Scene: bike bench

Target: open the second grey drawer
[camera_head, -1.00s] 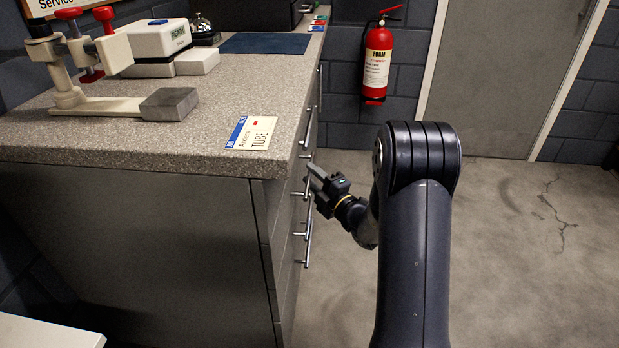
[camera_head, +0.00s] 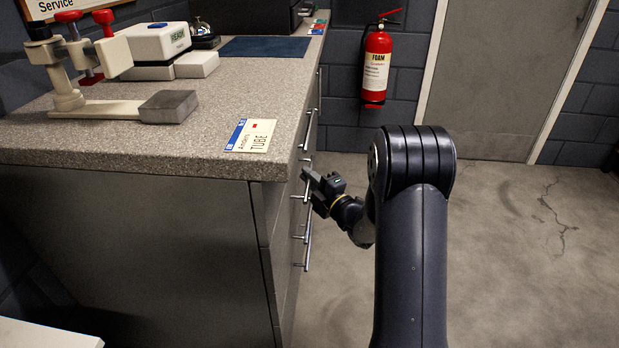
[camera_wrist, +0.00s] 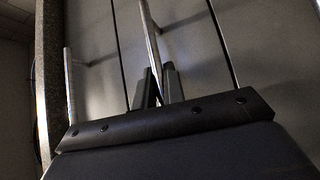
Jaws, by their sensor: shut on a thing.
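The grey drawers form a stack in the bench front, seen steeply from the side in the head view. The second drawer (camera_wrist: 185,50) lies between two dark seams in the wrist view and looks flush with its neighbours. Its silver bar handle (camera_wrist: 151,38) runs between my fingers. My gripper (camera_wrist: 161,86) is shut on that handle. In the head view my gripper (camera_head: 308,176) is at the drawer fronts below the counter edge; its fingertips are small and partly merge with the handles there.
The top drawer's handle (camera_wrist: 70,85) is beside my gripper, and lower handles (camera_head: 306,252) stick out below. The worktop (camera_head: 110,143) carries a clamp stand (camera_head: 68,92) and a TUBE card (camera_head: 250,135). A fire extinguisher (camera_head: 376,68) hangs behind. Floor (camera_head: 510,270) at right is clear.

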